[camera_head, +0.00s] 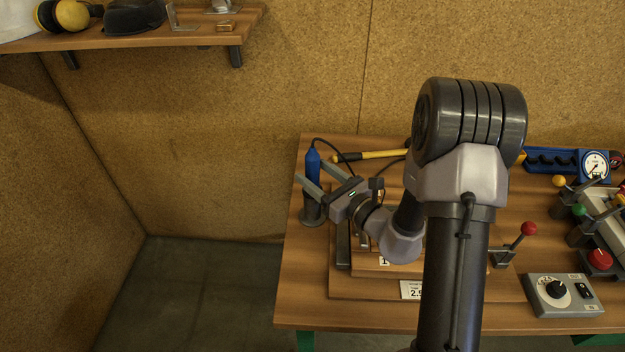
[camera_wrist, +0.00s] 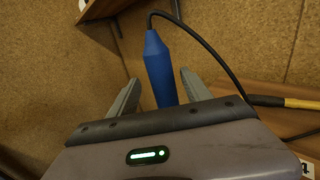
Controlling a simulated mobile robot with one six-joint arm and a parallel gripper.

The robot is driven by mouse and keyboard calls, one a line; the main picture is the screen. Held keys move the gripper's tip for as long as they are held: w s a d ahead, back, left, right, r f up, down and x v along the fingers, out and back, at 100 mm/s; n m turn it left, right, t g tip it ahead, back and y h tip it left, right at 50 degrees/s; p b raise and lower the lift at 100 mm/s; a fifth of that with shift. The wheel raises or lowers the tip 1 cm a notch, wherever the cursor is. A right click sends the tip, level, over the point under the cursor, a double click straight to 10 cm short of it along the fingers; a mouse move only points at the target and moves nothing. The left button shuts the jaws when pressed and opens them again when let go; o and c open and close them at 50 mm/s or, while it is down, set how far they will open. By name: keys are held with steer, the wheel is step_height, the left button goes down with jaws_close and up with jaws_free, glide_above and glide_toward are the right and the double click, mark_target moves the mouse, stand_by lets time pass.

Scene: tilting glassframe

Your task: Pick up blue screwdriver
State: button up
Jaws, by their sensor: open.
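The blue screwdriver (camera_head: 313,170) stands upright in a dark round holder (camera_head: 312,212) at the left end of the workbench. A black cable runs from its top. My gripper (camera_head: 304,174) is open, with its two grey fingers reaching left around the screwdriver's height. In the wrist view the blue screwdriver (camera_wrist: 159,68) lies between the two open fingers (camera_wrist: 158,94), nearer the right one. The gap around it suggests no firm hold. Its lower part is hidden behind the gripper body in the wrist view.
A wooden workbench (camera_head: 300,290) carries a yellow-handled tool (camera_head: 375,154), a red-knobbed lever (camera_head: 528,229) and a control box with a dial (camera_head: 562,294). A wall shelf (camera_head: 150,38) with ear muffs (camera_head: 66,15) hangs at upper left. Floor left of the bench is clear.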

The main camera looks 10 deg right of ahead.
steer(key=x, duration=0.5)
steer(key=shift+w+d+f+b, duration=0.1)
steer(key=shift+d+b, duration=0.1)
steer(key=shift+b, duration=0.15)
jaws_close()
